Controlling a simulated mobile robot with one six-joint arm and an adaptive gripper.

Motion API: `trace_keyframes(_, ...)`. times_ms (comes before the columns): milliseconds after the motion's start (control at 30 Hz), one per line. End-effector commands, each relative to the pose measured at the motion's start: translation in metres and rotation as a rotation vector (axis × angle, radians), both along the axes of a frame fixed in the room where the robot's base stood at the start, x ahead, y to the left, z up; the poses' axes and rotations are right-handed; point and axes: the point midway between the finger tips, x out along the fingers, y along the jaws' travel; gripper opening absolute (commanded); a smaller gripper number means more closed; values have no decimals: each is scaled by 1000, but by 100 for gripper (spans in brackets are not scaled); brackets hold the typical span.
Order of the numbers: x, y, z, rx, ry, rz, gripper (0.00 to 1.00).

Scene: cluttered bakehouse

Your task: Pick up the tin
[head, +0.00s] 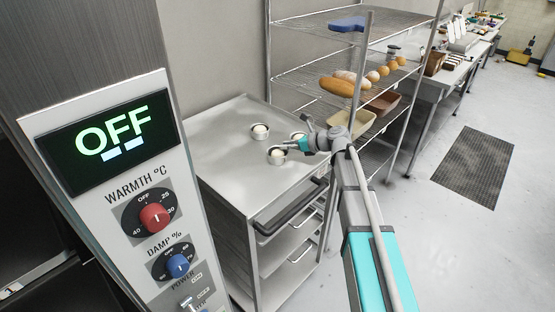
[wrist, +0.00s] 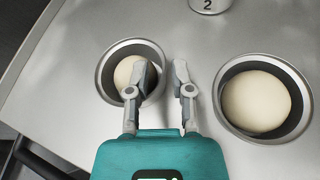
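Several round metal tins holding pale dough stand on a steel cabinet top. In the wrist view the smaller-looking tin (wrist: 104,76) is at left and another tin (wrist: 221,108) is at right. Part of a tin marked "2" (wrist: 207,5) shows at the top edge. My gripper (wrist: 160,73) is open, its fingers on either side of the left tin's right rim: one over the dough, one outside. I cannot tell whether they touch it. In the head view my gripper (head: 288,147) is beside the front tin (head: 277,160), with a tin (head: 260,135) behind and another (head: 297,136) partly hidden.
The steel cabinet top (head: 215,145) has free room at left. A control panel (head: 110,150) reading OFF stands in the left foreground. A wire rack (head: 300,75) with loaves and pans stands behind. The floor (head: 420,230) at right is open, with a dark mat (head: 470,165).

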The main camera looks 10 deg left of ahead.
Motion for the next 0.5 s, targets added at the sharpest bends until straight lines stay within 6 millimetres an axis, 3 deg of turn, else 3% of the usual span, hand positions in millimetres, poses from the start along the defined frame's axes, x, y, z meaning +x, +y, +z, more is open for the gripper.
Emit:
trace_keyframes(200,5,16,-8,-1,0,0,29)
trace_keyframes(500,5,17,-8,-3,0,0,29)
